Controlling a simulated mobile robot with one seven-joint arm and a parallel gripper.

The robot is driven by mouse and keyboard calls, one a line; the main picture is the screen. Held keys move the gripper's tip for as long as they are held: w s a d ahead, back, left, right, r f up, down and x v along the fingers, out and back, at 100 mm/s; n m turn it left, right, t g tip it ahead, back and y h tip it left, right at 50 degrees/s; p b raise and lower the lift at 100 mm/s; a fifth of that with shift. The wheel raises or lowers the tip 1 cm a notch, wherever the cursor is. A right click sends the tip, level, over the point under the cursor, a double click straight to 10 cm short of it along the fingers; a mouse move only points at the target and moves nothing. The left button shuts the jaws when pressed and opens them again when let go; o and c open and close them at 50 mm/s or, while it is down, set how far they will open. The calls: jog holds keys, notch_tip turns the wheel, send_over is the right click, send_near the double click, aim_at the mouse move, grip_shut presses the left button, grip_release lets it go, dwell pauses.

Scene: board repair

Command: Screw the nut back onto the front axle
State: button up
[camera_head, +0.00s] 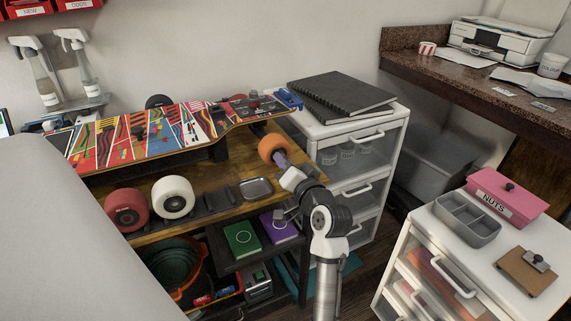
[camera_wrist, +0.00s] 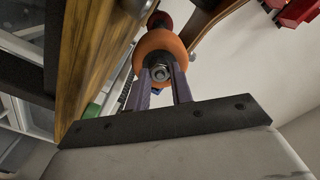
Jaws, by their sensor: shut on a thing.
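A colourful skateboard (camera_head: 165,134) lies deck up over the wooden bench. Its orange wheel (camera_head: 273,147) sits at the right end, on the front axle, and fills the top middle of the wrist view (camera_wrist: 150,44). A silver nut (camera_wrist: 160,73) shows at the centre of that wheel's hub. My gripper (camera_wrist: 161,76) has its two purple fingers shut on the nut, one on each side, at the wheel's outer face. In the head view the fingers (camera_head: 281,159) meet the wheel. How far the nut is threaded cannot be told.
A red wheel (camera_head: 127,209) and a white wheel (camera_head: 173,197) are at the bench's front edge, near a small metal tray (camera_head: 256,188). A white drawer unit (camera_head: 354,138) stands close behind my gripper. A pink NUTS box (camera_head: 507,195) and grey divided tray (camera_head: 467,218) sit at right.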

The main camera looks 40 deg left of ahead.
jog(key=shift+c, duration=0.3)
jog(key=shift+r+m+p, duration=0.2)
jog(key=shift+m+p, duration=0.3)
jog(key=shift+p, duration=0.4)
jog(key=m+p, duration=0.4)
jog(key=p, duration=0.1)
jog(key=shift+f+m, duration=0.2)
jog(key=shift+m, duration=0.1)
